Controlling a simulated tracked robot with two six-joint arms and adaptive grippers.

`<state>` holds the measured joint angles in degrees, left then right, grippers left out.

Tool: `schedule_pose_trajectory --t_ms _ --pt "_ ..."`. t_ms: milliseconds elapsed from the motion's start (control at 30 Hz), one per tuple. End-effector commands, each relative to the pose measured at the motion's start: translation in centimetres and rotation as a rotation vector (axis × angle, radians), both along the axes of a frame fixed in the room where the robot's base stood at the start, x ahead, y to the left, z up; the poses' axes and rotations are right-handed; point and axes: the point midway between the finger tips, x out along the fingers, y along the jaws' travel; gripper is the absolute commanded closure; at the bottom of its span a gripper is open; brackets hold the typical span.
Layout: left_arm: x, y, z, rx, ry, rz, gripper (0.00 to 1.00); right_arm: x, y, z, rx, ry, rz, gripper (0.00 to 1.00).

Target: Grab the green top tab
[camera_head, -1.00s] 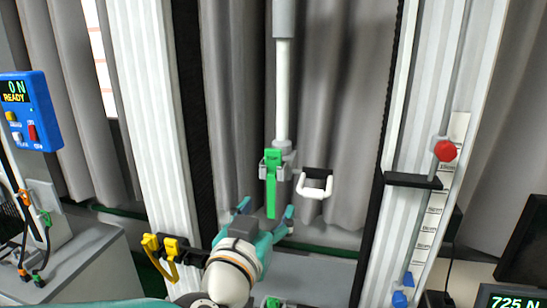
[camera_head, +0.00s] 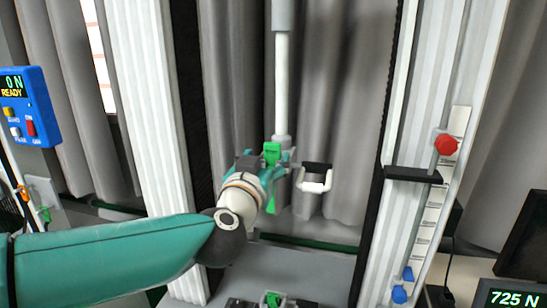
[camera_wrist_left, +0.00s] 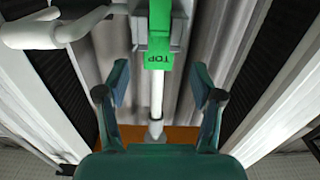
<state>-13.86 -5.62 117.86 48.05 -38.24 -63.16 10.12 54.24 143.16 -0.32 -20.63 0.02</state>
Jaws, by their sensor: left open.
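The green top tab (camera_head: 271,153) hangs on the clamp below the white rod (camera_head: 282,90). My left gripper (camera_head: 268,160) is open at the tab. Its fingers (camera_wrist_left: 160,85) stand apart on either side in the wrist view, with visible gaps to the tab. I see no contact. My right gripper is not in view.
A white handle (camera_head: 314,187) on a black bracket sits just right of the tab. It also shows in the wrist view (camera_wrist_left: 50,30). White columns (camera_head: 155,110) stand either side. A lower clamp with a green part (camera_head: 272,299) is below. A blue READY box (camera_head: 28,108) is at left.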

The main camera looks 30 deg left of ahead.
Motion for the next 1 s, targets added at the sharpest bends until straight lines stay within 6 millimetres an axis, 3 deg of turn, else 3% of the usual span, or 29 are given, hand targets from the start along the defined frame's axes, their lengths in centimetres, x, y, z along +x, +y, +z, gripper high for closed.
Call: schedule_pose_trajectory --t_ms 400,667,1000 --pt "4.7 1.0 0.4 0.0 0.001 0.001 0.33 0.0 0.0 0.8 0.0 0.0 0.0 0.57" --pt "5.0 1.1 0.4 0.0 0.0 0.0 0.33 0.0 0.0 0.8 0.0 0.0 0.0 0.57" --pt "5.0 1.1 0.4 0.0 0.0 0.001 0.87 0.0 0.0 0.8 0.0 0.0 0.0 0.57"
